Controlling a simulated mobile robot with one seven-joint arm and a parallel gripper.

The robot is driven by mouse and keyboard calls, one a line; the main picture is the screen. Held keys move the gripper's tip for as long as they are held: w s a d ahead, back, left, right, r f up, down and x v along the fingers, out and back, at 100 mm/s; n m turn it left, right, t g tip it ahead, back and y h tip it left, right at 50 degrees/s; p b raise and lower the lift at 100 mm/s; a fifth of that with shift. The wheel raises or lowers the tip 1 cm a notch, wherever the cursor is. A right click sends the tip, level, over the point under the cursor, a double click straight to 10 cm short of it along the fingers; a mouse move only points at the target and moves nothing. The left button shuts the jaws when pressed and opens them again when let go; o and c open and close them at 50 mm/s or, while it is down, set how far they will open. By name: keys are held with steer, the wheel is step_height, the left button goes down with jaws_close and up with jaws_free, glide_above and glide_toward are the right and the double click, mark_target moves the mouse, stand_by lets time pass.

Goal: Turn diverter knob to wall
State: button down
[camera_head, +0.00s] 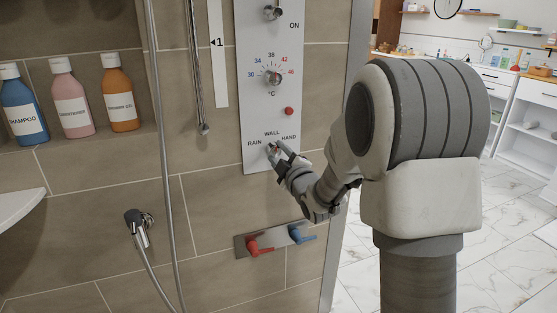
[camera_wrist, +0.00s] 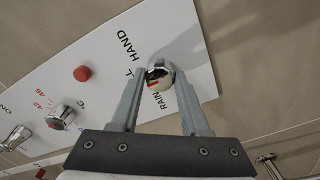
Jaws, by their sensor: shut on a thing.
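The diverter knob (camera_wrist: 161,70) is a round chrome knob with a short red mark, low on the white shower panel (camera_head: 258,110). The labels RAIN, WALL and HAND are printed around it. In the wrist view the red mark is on the knob's lower left, on the side of RAIN and the partly hidden WALL; its exact heading is hard to tell. My gripper (camera_wrist: 158,80) is shut on the knob, one finger on each side. In the head view my gripper (camera_head: 275,150) reaches the panel from the right and covers part of the knob.
A red button (camera_head: 289,111) and a temperature dial (camera_head: 273,77) are above the knob. A plate with red and blue levers (camera_head: 275,241) is below my gripper. A hose (camera_head: 164,150) hangs to the left, and bottles (camera_head: 72,96) stand in a niche.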

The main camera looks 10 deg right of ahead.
stand_by(0.3)
steer(key=shift+c, duration=1.9)
jaws_free()
